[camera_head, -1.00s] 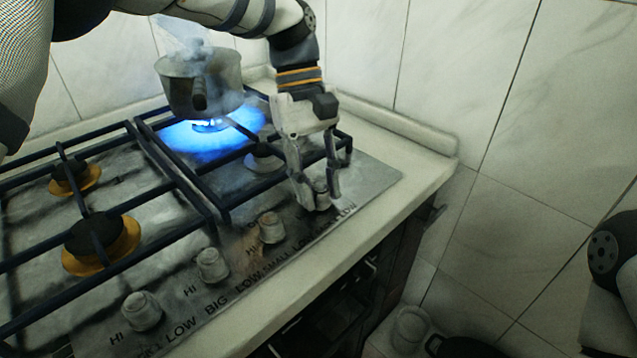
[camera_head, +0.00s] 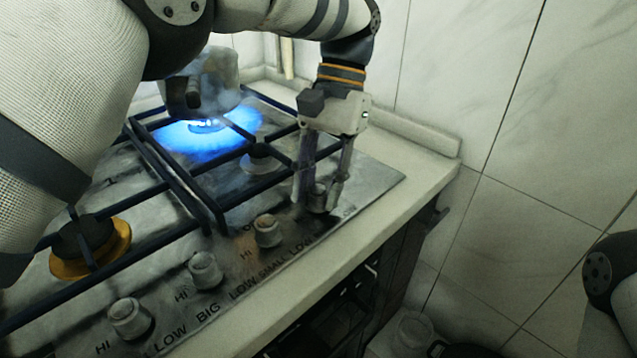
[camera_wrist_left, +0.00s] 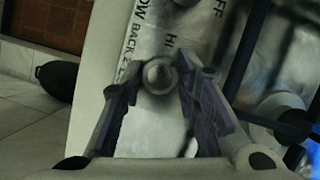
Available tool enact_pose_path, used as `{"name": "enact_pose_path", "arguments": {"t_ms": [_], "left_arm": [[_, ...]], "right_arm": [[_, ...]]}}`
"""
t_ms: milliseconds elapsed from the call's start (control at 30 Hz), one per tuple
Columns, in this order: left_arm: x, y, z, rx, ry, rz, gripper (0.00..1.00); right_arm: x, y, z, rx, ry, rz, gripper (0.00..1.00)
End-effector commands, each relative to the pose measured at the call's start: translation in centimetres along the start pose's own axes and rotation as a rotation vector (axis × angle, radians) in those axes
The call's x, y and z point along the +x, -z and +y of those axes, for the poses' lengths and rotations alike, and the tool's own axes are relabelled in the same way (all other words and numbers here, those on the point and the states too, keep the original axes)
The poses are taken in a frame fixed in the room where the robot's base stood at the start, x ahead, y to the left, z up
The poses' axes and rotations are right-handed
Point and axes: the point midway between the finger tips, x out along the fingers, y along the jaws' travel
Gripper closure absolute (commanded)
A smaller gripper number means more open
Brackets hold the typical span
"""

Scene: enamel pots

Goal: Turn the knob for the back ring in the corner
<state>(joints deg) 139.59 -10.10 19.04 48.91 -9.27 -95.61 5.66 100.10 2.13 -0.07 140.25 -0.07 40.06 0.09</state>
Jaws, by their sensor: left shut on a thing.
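My left gripper (camera_head: 318,196) points down at the right end of the knob row and is shut on the end knob (camera_head: 318,199). In the left wrist view the knob (camera_wrist_left: 159,75) sits between the two fingertips, with "HI", "OFF" and "LOW BACK" lettering around it. A blue flame (camera_head: 207,128) burns on the back ring in the corner, under a pot (camera_head: 203,85) that my left arm partly hides. My right gripper is out of view.
Three other knobs stand along the front edge: one beside my gripper (camera_head: 267,230), a middle one (camera_head: 205,270) and a near one (camera_head: 130,318). Dark pan supports (camera_head: 180,180) cover the burners. Tiled wall (camera_head: 520,120) lies beyond the counter edge.

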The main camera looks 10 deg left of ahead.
Motion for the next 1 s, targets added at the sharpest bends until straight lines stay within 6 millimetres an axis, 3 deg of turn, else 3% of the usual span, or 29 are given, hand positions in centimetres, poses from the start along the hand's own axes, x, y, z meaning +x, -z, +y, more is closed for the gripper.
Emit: {"name": "enact_pose_path", "arguments": {"t_ms": [1000], "left_arm": [[-0.3, -0.3, 0.4, 0.841, 0.354, 0.007, 0.99]], "right_arm": [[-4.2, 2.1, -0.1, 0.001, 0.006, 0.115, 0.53]]}}
